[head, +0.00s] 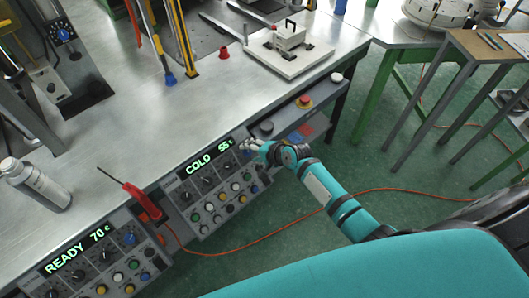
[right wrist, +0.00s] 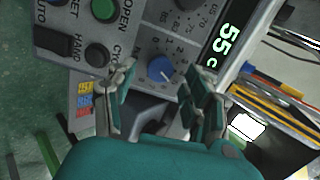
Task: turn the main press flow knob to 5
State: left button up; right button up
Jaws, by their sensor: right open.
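A control panel (head: 213,194) with a green "COLD 55" display is on the front of the bench in the head view. Its blue flow knob (right wrist: 160,70) sits on a numbered dial in the right wrist view, beside the "55 C" display (right wrist: 226,42). The knob's exact setting is too small to read. My right gripper (head: 258,147) is at the panel's right end and covers the knob in the head view. In the right wrist view its fingers (right wrist: 161,86) are open, one on each side of the knob, with visible gaps. My left gripper is not in view.
A second panel (head: 93,263) reading "READY 70" is at lower left. A red emergency button (head: 304,102) is right of my gripper. An orange cable (head: 280,228) crosses the green floor.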

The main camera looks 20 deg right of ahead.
jog(key=v, duration=1)
jog(key=s+d+f+n+g+h, duration=0.1)
jog(key=s+f+n, duration=0.1)
jog(key=s+f, duration=0.55)
jog(key=s+d+f+n+g+h, duration=0.15)
jog(key=s+f, duration=0.25)
jog(key=f, duration=0.7)
jog(key=s+d+f+n+g+h, duration=0.1)
jog(key=s+f+n+g, duration=0.3)
jog(key=f, duration=0.6)
jog(key=s+f+n, duration=0.4)
jog(key=s+f, duration=0.2)
jog(key=s, duration=0.7)
jog(key=s+a+f+n+g+h+b, duration=0.1)
jog(key=s+f+n, duration=0.2)
jog(key=s, duration=1.1)
notch_tip(320, 180, down, 3)
jog(key=shift+s+a+r+n, duration=0.1)
jog(key=shift+s+a+n, duration=0.1)
jog(key=shift+a+n, duration=0.15)
jog(key=shift+g, duration=0.25)
